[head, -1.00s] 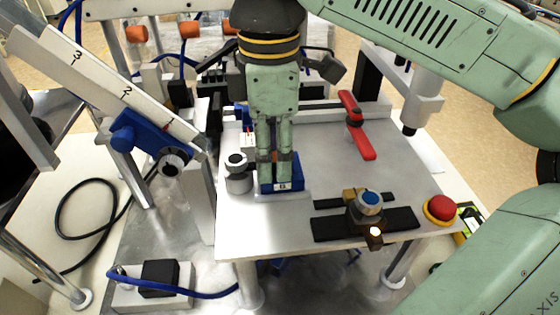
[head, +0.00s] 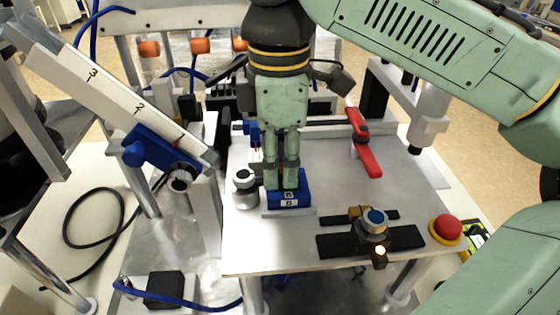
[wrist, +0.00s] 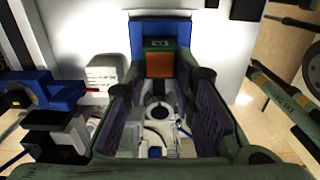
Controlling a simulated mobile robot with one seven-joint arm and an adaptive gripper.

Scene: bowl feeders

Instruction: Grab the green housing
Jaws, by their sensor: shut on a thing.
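The green housing (wrist: 160,43) shows in the wrist view as a small dark green part with an orange face below it, between my fingertips. The blue block also shows behind the housing in the wrist view (wrist: 147,27). My gripper (head: 281,185) points down at the block and is shut on the housing. My fingers hide much of the housing; I cannot tell whether it is clear of the block.
A silver knob (head: 245,188) stands close left of the block. A red clamp handle (head: 364,145) is to the right. A fixture with a blue button (head: 375,218) and a red stop button (head: 446,228) are at front right. The plate (head: 335,190) is bare between them.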

